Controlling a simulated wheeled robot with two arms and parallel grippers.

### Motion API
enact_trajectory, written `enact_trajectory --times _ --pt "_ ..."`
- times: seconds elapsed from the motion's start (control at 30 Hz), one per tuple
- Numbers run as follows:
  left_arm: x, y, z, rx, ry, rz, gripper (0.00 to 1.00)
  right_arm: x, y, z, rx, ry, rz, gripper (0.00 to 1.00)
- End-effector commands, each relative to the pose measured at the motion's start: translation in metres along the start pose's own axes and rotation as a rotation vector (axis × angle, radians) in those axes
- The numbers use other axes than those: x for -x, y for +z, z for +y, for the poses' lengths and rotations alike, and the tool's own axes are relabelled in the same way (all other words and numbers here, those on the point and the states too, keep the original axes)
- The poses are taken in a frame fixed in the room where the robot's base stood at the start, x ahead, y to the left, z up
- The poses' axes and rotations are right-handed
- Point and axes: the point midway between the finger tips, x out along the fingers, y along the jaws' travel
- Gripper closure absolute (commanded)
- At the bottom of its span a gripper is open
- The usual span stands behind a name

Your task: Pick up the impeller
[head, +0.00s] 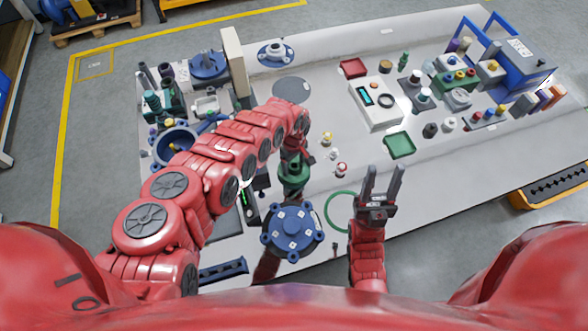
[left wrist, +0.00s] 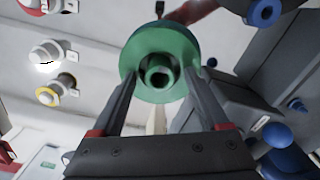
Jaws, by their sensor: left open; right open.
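The impeller appears to be the green round part with a hub (head: 294,176), near the front middle of the table. It also shows in the left wrist view as a green disc with a hollow hub (left wrist: 158,58). My left gripper (left wrist: 160,85) is open, with its fingers on either side of the green disc. Whether the fingers touch it is unclear. In the head view my left wrist partly hides the gripper and the green part's top. My right gripper (head: 382,180) is open and empty, pointing up the picture, right of a green ring (head: 341,212).
A blue flanged housing (head: 292,231) stands just in front of the green part. Small fittings (head: 341,169) lie to its right. A white instrument (head: 375,103), a red tray (head: 353,68) and a green tray (head: 400,145) are farther right. Parts crowd the table's left side.

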Motion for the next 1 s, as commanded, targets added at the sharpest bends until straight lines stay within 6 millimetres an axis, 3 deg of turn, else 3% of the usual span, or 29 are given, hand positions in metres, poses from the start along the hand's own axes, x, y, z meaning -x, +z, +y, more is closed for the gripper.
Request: enact_trajectory --times 0.07,0.5,1.0 --pt "0.0001 0.0001 0.0001 0.0 0.0 0.0 0.22 0.0001 0.0 0.0 0.0 0.0 0.0 0.55" --pt "0.0001 0.0002 0.0002 0.0 0.001 -0.001 1.0 0.0 0.0 0.0 0.0 0.0 0.0 0.55" --pt "0.0006 0.0003 0.0004 0.0 0.001 -0.001 1.0 -0.0001 0.0 0.0 0.0 0.0 0.0 0.55"
